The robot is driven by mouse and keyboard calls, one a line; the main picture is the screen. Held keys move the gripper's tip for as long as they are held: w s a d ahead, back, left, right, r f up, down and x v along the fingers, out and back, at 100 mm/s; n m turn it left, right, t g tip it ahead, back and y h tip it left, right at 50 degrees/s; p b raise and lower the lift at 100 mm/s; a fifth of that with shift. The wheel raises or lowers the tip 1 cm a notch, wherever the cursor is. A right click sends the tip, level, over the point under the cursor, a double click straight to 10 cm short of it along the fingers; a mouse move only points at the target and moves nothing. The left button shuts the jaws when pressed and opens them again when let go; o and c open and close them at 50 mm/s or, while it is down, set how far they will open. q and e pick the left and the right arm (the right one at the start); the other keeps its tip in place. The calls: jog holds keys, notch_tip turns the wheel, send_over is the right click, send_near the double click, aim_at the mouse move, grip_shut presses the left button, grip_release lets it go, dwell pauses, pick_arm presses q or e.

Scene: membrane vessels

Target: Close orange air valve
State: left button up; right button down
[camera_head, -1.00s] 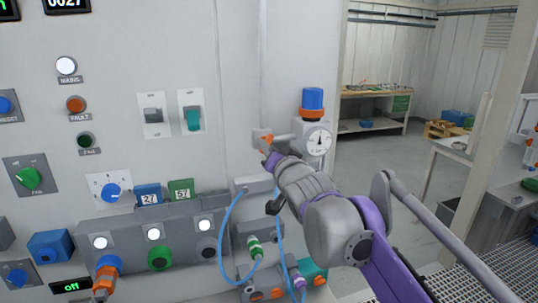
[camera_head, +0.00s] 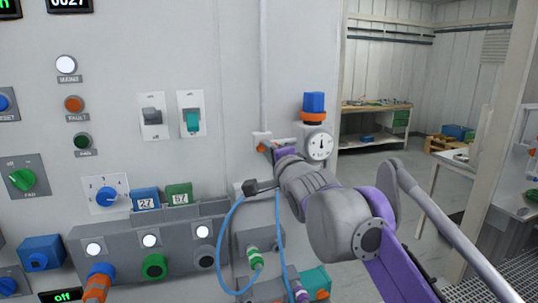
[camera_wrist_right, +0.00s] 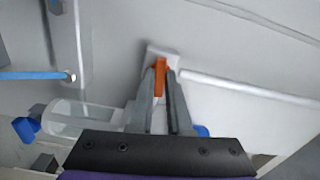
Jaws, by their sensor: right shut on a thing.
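The orange air valve (camera_head: 262,147) sits on the pale pipe fitting on the wall panel, left of the round gauge. In the right wrist view its orange handle (camera_wrist_right: 160,68) stands between my fingertips. My right gripper (camera_head: 275,148) reaches it from the right in the head view. In the right wrist view the gripper (camera_wrist_right: 160,95) has its two grey fingers closed on the handle. Part of the valve is hidden behind the fingers. My left gripper is not in view.
A white gauge (camera_head: 320,146) with a blue-topped regulator (camera_head: 314,103) is right of the valve. Blue hose (camera_head: 229,240) hangs below my right wrist. A control box with several buttons (camera_head: 150,240) juts out at lower left. The room behind on the right has a workbench (camera_head: 372,127).

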jog(key=shift+m, duration=0.7)
jog(key=c, duration=0.9)
grip_release()
jog(key=shift+o, duration=0.2)
jog(key=b+v, duration=0.2)
jog(key=v, duration=0.9)
jog(key=shift+w, duration=0.1)
